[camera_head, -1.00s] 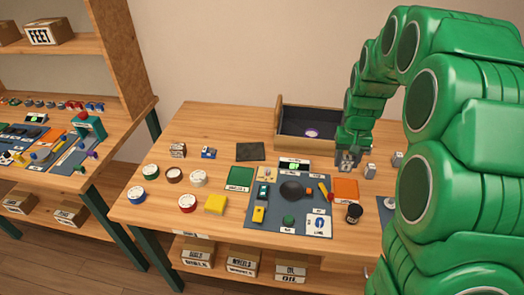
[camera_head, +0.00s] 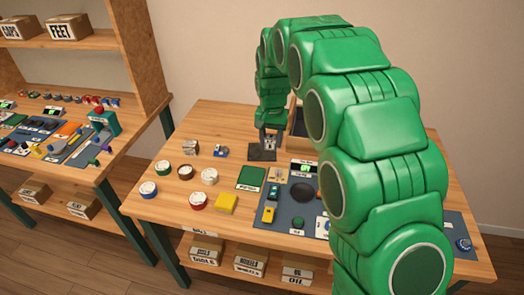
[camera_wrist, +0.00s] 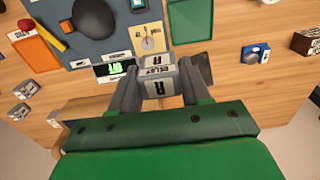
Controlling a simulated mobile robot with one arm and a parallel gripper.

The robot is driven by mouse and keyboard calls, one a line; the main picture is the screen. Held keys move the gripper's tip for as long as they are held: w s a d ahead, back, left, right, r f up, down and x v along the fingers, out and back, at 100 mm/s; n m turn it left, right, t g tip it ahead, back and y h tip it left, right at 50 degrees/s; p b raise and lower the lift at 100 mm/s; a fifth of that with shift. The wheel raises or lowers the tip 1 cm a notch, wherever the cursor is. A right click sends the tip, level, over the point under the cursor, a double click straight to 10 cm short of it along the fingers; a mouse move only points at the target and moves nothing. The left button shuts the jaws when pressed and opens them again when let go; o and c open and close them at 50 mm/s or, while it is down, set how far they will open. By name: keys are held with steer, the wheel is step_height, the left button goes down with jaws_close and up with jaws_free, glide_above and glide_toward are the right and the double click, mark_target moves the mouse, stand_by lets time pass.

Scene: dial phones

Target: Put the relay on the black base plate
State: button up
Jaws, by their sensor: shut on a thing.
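My gripper (camera_head: 269,134) is shut on the relay, a light grey block marked RELAY and A. In the wrist view the relay (camera_wrist: 158,72) sits between the two fingers of my gripper (camera_wrist: 158,78). The black base plate (camera_head: 262,154) is a dark flat square on the table, and in the head view my gripper is over it. In the wrist view part of the plate (camera_wrist: 206,60) shows to the right of the relay, partly behind the right finger. I cannot tell whether the relay touches the plate.
A blue-grey mat (camera_head: 268,212) with parts lies to the right, with a green pad (camera_head: 251,178) beside it. A small blue-and-white part (camera_head: 221,151) and a box (camera_head: 190,147) stand left of the plate. A dark open bin (camera_head: 298,125) is behind on the right.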

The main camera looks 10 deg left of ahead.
steer(key=shift+w+a+f, duration=0.2)
steer(key=shift+w+a, duration=0.2)
steer(key=shift+w, duration=0.05)
steer(key=w+a+f, duration=0.1)
steer(key=w+f, duration=0.2)
steer(key=w+a+f, duration=0.2)
steer(key=w, duration=0.2)
steer(key=w+a+f, duration=0.1)
steer(key=w+f, duration=0.2)
steer(key=w, duration=0.1)
steer(key=shift+w+a+f, duration=0.15)
steer(key=shift+a+f, duration=0.15)
steer(key=shift+a, duration=0.05)
steer(key=shift+w+a+f, duration=0.1)
steer(key=shift+w+f, duration=0.15)
steer(key=shift+f, duration=1.7)
steer(key=shift+f, duration=0.15)
steer(key=o, duration=1.1)
